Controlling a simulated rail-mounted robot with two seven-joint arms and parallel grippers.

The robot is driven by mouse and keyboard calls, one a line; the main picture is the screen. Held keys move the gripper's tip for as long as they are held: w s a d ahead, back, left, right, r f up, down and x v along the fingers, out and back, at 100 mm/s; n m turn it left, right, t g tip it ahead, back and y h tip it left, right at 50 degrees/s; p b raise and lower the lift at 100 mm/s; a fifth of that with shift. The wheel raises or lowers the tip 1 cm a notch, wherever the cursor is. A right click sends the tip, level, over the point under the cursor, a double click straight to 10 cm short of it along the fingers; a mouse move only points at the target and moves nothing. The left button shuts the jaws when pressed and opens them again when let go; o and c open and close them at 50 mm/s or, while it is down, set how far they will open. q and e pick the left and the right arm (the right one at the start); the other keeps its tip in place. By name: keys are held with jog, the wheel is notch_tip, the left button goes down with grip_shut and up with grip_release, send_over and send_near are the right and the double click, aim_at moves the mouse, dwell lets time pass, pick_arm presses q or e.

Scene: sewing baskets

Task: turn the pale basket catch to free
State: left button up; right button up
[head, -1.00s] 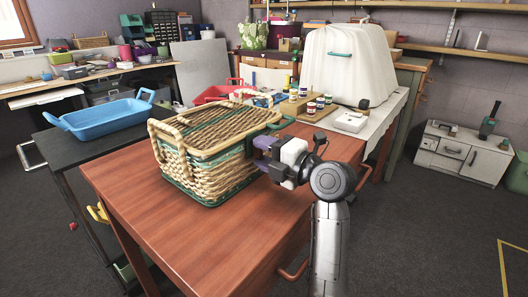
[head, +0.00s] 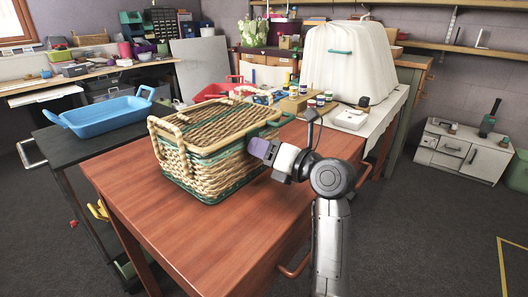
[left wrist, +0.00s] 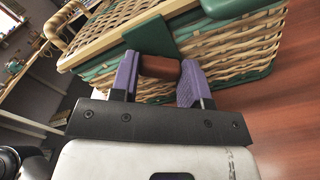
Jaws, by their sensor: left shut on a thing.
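The pale wicker basket (head: 190,165), with green bands and a lid, stands on the reddish-brown table. Its side also fills the upper part of the left wrist view (left wrist: 240,50). A green tab (left wrist: 150,37) hangs from the lid edge there. Just below it is the small red-brown catch (left wrist: 160,67), between the purple fingers. My left gripper (head: 256,147) is shut on this catch at the basket's right side. In the head view the gripper hides the catch. My right gripper is in neither view.
Several small jars (head: 322,98) and a white domed cover (head: 345,65) stand behind the basket. A blue tray (head: 100,117) sits on the dark bench at left. The front of the brown table (head: 210,235) is clear.

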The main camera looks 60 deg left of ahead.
pick_arm(q)
jog(key=n+b, duration=0.1)
jog(key=n, duration=0.3)
jog(key=shift+f+b, duration=0.1)
jog(key=shift+b, duration=0.2)
jog(key=shift+n+b, duration=0.55)
jog(key=shift+n, duration=0.95)
jog(key=o, duration=0.9)
jog(key=shift+w+d, duration=0.1)
jog(key=shift+p+v, duration=2.5)
jog(key=shift+v, duration=4.3)
